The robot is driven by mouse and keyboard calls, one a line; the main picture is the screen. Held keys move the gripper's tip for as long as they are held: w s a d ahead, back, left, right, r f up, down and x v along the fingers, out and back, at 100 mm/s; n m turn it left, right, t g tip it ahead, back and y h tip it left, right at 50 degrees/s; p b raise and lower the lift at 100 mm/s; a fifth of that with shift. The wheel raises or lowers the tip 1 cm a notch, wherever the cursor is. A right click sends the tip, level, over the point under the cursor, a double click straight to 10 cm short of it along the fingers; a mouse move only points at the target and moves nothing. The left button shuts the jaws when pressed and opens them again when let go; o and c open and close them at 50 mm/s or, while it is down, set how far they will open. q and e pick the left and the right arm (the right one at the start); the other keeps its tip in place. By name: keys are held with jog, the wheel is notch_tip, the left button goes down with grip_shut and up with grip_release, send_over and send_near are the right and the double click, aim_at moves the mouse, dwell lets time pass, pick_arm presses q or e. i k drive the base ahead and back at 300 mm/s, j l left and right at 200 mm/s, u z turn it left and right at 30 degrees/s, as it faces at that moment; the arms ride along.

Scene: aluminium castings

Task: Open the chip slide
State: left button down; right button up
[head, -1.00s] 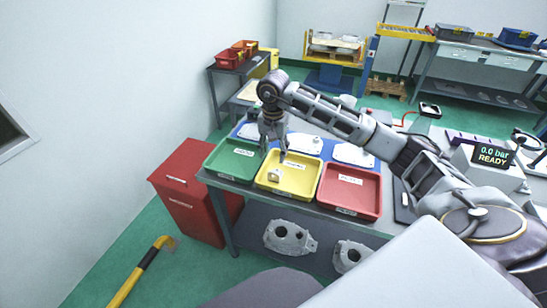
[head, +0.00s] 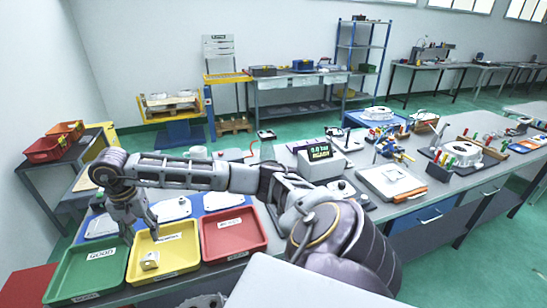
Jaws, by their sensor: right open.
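I cannot make out for certain which thing is the chip slide. A blue drawer front (head: 425,217) shows under the long bench at the right, and it looks closed. My right gripper (head: 141,236) points down, open and empty, above the border of the green tray (head: 75,281) and the yellow tray (head: 178,262). A small pale part (head: 149,261) lies in the yellow tray, just below the fingers and apart from them. My left gripper is not in view.
A red tray (head: 232,250) stands right of the yellow one. Behind the trays, pale castings (head: 172,207) lie on a blue surface. A readout box (head: 322,158) and a white fixture (head: 391,182) stand further right. A red box top (head: 25,285) shows at lower left.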

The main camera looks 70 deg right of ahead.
aim_at(422, 191)
jog(key=z, duration=3.5)
